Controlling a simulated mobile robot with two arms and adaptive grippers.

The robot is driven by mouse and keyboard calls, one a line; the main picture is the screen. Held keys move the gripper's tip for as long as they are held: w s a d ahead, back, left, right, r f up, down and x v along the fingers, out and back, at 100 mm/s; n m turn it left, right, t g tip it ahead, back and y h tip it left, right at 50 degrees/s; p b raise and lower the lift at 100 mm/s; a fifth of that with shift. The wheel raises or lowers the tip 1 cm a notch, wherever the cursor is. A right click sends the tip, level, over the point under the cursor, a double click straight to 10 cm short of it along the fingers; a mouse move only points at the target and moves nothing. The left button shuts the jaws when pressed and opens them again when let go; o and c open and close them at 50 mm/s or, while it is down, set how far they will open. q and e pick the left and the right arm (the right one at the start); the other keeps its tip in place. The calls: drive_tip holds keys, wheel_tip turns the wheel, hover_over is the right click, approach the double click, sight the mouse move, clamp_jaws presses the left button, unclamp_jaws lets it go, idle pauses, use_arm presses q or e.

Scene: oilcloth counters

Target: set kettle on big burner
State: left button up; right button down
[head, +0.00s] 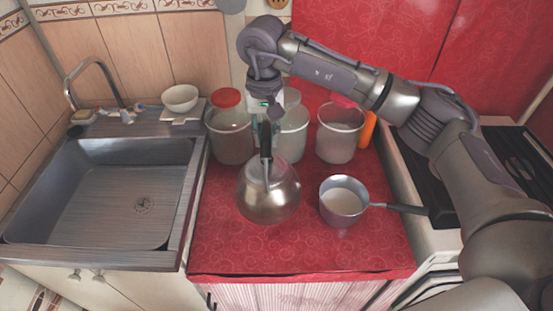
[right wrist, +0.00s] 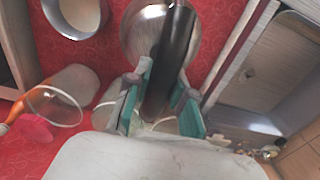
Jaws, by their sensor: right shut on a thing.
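The kettle (head: 268,197) is a rounded shiny metal pot with a black handle above it. It is at the middle of the red counter; I cannot tell whether its base touches the cloth. My right gripper (head: 266,126) is shut on the upright black handle from above. In the right wrist view the black handle (right wrist: 170,60) runs between the teal finger pads of the gripper (right wrist: 163,105), with the kettle body (right wrist: 140,32) beyond. The stove (head: 436,192) stands at the right, with a dark top; my right arm hides much of it, and the big burner cannot be picked out. My left gripper is out of view.
A small saucepan (head: 343,203) stands right of the kettle, its handle (head: 400,208) pointing toward the stove. Several clear canisters stand behind, including one with a red lid (head: 227,98), and an orange item (head: 368,128). A metal sink (head: 100,200) is at the left. The front counter strip is clear.

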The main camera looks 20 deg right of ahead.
wheel_tip(320, 180, down, 2)
drive_tip(key=shift+s+f+p, duration=0.1)
drive_tip(key=shift+p, duration=0.2)
drive_tip(key=shift+f, duration=0.9)
wheel_tip(320, 180, down, 2)
drive_tip(key=shift+p, duration=0.6)
drive_tip(key=shift+f, duration=0.45)
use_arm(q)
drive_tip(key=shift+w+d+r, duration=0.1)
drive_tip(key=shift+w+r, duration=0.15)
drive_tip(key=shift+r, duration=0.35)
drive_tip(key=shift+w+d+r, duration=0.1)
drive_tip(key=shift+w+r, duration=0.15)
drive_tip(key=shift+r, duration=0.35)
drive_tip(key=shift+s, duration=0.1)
